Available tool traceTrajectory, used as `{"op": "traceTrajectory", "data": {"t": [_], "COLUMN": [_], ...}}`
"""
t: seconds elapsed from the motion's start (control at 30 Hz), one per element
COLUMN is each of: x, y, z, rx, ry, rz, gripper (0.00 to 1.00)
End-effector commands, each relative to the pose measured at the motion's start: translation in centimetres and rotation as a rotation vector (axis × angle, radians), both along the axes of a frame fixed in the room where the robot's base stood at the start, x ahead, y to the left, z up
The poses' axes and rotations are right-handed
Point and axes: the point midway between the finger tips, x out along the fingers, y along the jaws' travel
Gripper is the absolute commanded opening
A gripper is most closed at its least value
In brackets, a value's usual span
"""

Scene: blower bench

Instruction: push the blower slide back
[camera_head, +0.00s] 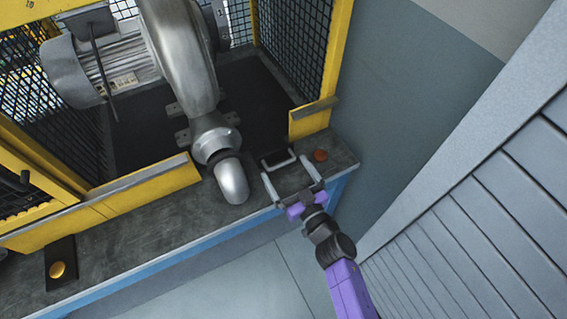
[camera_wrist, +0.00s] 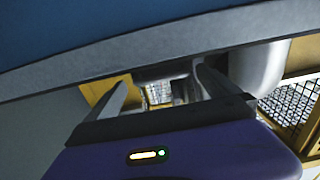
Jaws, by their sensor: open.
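The grey metal blower (camera_head: 182,50) stands on the bench, and its outlet pipe (camera_head: 231,182) bends down toward the front edge. Right of the pipe is a small dark plate with a pale U-shaped handle (camera_head: 279,162), which looks like the slide. My gripper (camera_head: 284,168) is open at the bench's front edge, its two fingers pointing at the handle. In the wrist view my gripper (camera_wrist: 163,78) has a pale bracket-like part (camera_wrist: 165,70) between and beyond its fingers. I cannot tell whether the fingers touch it.
A red-brown button (camera_head: 320,155) sits right of the handle, close to the right finger. A yellow mesh guard (camera_head: 313,118) frames the bench (camera_head: 120,232). A yellow button (camera_head: 57,270) is at the far left. A grey slatted panel (camera_head: 500,210) stands on the right.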

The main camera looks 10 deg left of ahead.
Motion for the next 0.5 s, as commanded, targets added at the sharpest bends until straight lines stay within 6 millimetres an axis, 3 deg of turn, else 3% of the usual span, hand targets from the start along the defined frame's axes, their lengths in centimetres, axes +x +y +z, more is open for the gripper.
{"op": "traceTrajectory", "data": {"t": [0.2, 0.5], "x": [2.0, 2.4], "y": [1.3, 1.6], "z": [0.0, 0.0], "rx": [-0.001, -0.001], "ry": [-0.001, -0.001], "rz": [-0.001, -0.001], "gripper": [1.00, 1.00]}}
